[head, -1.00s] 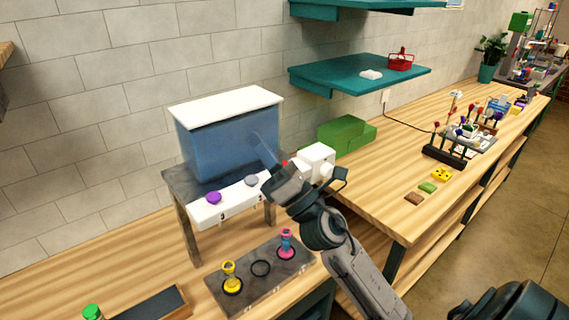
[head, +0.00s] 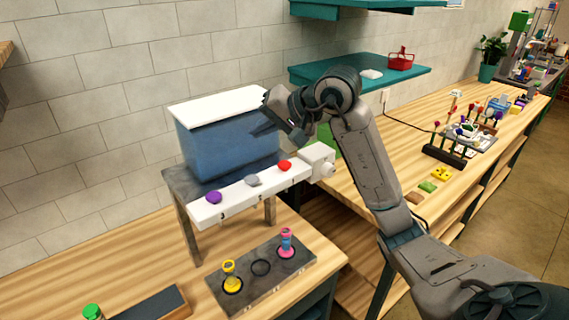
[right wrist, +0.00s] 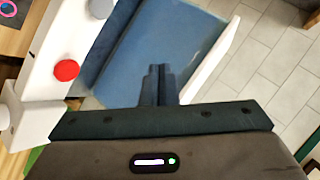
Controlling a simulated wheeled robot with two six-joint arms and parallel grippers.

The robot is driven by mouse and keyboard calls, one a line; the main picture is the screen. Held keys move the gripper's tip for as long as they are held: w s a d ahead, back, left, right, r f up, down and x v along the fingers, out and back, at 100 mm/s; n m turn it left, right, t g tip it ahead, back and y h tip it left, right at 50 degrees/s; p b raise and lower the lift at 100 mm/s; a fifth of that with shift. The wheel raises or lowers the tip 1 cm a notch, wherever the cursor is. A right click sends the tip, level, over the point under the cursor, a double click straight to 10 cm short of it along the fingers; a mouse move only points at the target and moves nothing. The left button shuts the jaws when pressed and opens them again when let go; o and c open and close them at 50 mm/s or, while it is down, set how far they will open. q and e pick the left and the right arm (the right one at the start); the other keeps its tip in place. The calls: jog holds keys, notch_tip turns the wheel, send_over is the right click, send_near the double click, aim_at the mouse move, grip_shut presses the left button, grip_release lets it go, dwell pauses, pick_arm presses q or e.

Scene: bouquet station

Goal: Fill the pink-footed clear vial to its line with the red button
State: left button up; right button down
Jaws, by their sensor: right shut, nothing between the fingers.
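The pink-footed clear vial (head: 286,243) stands upright in the right ring of a dark stand (head: 262,290); its fill level is too small to tell. The red button (head: 285,166) is at the right end of the white dispenser bar (head: 235,200) and is uncovered; it also shows in the right wrist view (right wrist: 67,70). My right gripper (head: 262,129) is shut and empty, above and behind the red button, in front of the blue tank (head: 225,150). Its closed fingers show in the right wrist view (right wrist: 158,75). My left gripper is out of view.
A purple button (head: 213,197) and a grey button (head: 252,180) share the bar. A yellow vial (head: 230,275) stands in the left ring; the middle ring (head: 261,268) is empty. A dark tray (head: 150,305) and a green-capped item (head: 93,312) are at lower left.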

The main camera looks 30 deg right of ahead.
jog(key=d+r+h, duration=0.1)
jog(key=d+h, duration=0.2)
jog(key=d, duration=0.3)
jog(key=shift+s+d+r+g+h, duration=0.15)
jog(key=shift+s+r+g+h, duration=0.15)
jog(key=shift+h, duration=0.1)
jog(key=shift+f, duration=0.1)
jog(key=b, duration=0.7)
send_over(288, 166)
notch_tip(288, 166, down, 8)
jog(key=shift+w+r, duration=0.1)
jog(key=shift+r, duration=0.1)
jog(key=shift+f, duration=0.55)
jog(key=shift+f, duration=0.1)
dwell(0.6)
jog(key=shift+f+b, duration=0.3)
jog(key=shift+b, duration=0.1)
